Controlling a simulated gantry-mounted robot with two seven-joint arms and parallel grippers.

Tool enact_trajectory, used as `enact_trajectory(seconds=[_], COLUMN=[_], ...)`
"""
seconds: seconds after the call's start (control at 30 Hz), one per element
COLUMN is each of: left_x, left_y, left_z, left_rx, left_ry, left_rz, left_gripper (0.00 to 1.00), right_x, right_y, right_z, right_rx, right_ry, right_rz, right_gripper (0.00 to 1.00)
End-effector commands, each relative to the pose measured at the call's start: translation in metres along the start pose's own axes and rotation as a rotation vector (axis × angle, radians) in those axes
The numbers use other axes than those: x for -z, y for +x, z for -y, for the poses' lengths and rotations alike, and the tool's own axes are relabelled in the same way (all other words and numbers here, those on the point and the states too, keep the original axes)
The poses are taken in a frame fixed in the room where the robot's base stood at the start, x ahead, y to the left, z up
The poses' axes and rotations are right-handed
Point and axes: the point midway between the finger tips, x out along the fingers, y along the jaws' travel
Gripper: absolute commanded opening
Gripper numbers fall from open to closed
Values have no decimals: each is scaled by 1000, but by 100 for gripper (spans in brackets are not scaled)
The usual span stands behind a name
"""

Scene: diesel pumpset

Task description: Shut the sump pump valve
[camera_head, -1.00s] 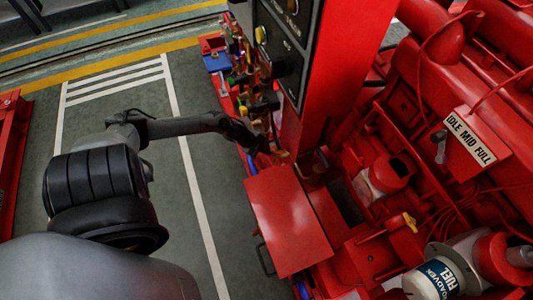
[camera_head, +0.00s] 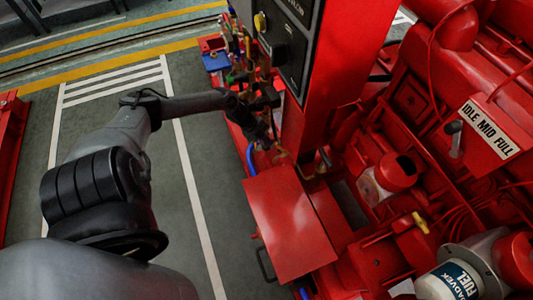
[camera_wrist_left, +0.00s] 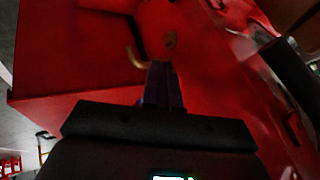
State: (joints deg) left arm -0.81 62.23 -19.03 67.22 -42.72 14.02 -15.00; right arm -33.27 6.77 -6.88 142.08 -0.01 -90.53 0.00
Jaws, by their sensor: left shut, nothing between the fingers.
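My left gripper (camera_head: 266,146) reaches in from the left to the lower front of the red pumpset, beside the panel post. In the left wrist view its fingers (camera_wrist_left: 163,84) are shut and empty, pointing at a red surface. A small bent brass-coloured piece (camera_wrist_left: 135,58) shows just left of the fingertips there; I cannot tell if they touch. Small brass-coloured fittings (camera_head: 283,157) also show by the gripper in the head view. I cannot tell which part is the sump pump valve; the gripper hides some of this area. My right gripper is not in view.
A red post with a black control panel (camera_head: 285,50) stands just right of the gripper. A flat red box cover (camera_head: 288,222) lies below it. The red engine with an IDLE MID FULL plate (camera_head: 490,130) fills the right. Clear grey floor (camera_head: 185,210) is on the left.

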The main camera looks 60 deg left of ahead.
Motion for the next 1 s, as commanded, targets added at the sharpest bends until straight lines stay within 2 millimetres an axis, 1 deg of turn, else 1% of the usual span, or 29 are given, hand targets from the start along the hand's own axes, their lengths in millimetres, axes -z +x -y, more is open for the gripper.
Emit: enact_trajectory(seconds=[0.2,0.73,1.0], left_x=[-2,-2,4], left_y=[0,0,1], left_z=[4,5,3], left_rx=[2,2,1], left_ry=[0,0,0], left_rz=[1,1,0], left_gripper=[0,0,0], right_x=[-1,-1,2], right_y=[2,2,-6], right_z=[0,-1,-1], right_rx=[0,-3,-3], right_ry=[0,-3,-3], right_rz=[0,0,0], right_gripper=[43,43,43])
